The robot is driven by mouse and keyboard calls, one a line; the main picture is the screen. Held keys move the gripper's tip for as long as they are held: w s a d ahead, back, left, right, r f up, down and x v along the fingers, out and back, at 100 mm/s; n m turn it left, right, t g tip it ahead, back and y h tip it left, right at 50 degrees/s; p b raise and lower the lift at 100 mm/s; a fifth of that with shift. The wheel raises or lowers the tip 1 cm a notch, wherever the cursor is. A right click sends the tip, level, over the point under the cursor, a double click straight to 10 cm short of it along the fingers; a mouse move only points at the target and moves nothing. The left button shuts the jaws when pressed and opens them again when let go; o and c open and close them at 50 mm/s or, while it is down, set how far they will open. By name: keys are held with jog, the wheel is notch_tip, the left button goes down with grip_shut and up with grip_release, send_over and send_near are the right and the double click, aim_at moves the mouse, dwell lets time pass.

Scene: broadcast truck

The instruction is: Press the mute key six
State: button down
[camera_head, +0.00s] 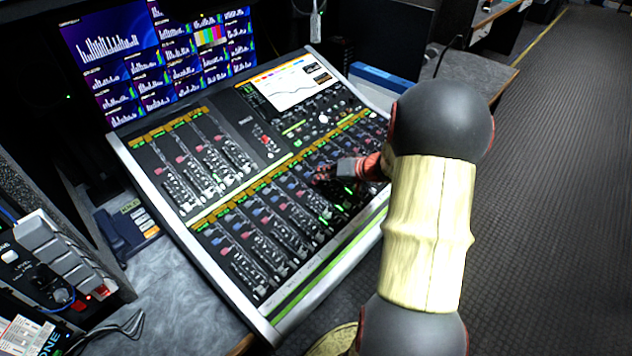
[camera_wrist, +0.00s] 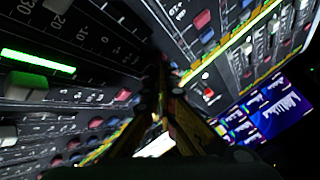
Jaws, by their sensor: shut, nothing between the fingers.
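The mixing console (camera_head: 180,226) fills the middle of the head view, with rows of faders and small red and blue keys. I cannot read the key labels, so I cannot tell which one is mute key six. My gripper (camera_head: 330,172) is over the right part of the console's lower strip bank, partly hidden in the clutter of controls. In the wrist view my gripper (camera_wrist: 163,68) is shut and empty, its fingertips close to the dark panel. A red key (camera_wrist: 122,95) shows left of the fingers and another red key (camera_wrist: 202,19) shows above right. Contact cannot be told.
A screen wall (camera_head: 105,50) stands behind the console. A desk phone (camera_head: 128,225) and a grey-buttoned panel (camera_head: 60,250) are at the left. Open floor (camera_head: 560,180) lies at the right.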

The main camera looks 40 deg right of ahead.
aim_at(324, 184)
dwell(0.4)
jog(key=shift+s+r, duration=0.15)
jog(key=shift+r, duration=0.7)
jog(key=r, duration=0.2)
jog(key=r+p, duration=0.1)
jog(key=r, duration=0.1)
jog(key=r+p, duration=0.1)
jog(key=r, duration=0.1)
jog(key=shift+s, duration=0.4)
